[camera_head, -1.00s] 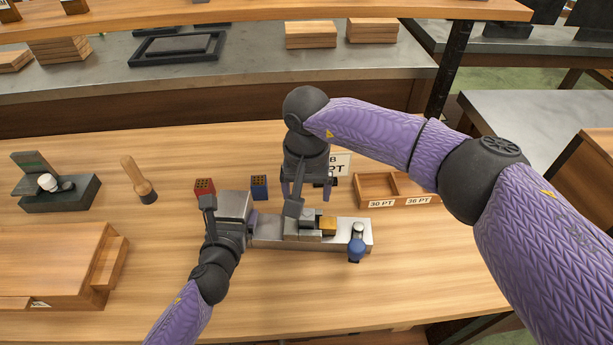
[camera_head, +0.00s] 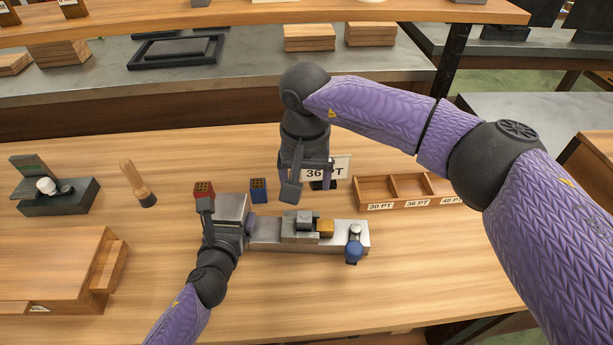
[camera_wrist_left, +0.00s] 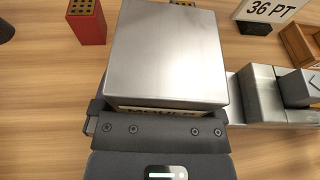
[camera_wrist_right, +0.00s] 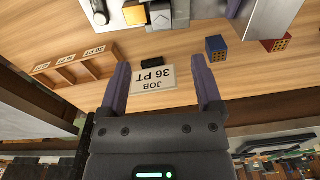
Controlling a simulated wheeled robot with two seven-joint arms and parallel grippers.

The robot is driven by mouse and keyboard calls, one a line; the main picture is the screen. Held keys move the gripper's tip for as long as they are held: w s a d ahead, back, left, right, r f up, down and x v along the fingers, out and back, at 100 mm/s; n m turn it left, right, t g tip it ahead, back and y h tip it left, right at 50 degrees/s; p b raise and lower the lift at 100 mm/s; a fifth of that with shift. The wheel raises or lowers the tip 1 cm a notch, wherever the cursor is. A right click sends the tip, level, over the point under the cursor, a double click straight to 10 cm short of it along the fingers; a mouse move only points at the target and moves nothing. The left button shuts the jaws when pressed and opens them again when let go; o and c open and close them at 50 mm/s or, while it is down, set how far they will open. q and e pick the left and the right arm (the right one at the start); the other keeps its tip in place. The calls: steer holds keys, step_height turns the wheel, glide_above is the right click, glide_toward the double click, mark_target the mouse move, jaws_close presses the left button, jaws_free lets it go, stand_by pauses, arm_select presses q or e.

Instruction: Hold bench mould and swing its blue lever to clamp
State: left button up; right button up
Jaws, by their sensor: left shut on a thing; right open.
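The bench mould is a long grey metal block (camera_head: 266,236) on the table, with a small dark-grey block and a brass block on its middle. Its blue lever knob (camera_head: 354,250) is at the right end, toward the front edge. My left gripper (camera_head: 243,222) is shut on the mould's left end block, which fills much of the left wrist view (camera_wrist_left: 170,50). My right gripper (camera_head: 303,185) is open and empty behind the mould, near the job card. The card, reading 36 PT, shows between its fingers in the right wrist view (camera_wrist_right: 160,88).
A job card (camera_head: 327,170) stands behind the mould. A wooden tray (camera_head: 410,203) labelled 30 PT, 36 PT and 48 PT is at the right. Red (camera_head: 204,190) and blue (camera_head: 258,188) drilled blocks stand behind the left gripper. The front right table is clear.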

mark_target(353, 247)
steer(key=s+d+f+m+h, duration=0.1)
steer(key=s+d+m+h, duration=0.15)
steer(key=m, duration=0.55)
steer(key=s+d+f+m+h, duration=0.15)
steer(key=s+m, duration=0.25)
steer(key=m, duration=0.5)
steer(key=shift+g+h, duration=0.3)
steer(key=x, duration=1.1)
steer(key=shift+f, duration=0.1)
steer(key=shift+c, duration=0.3)
jaws_close()
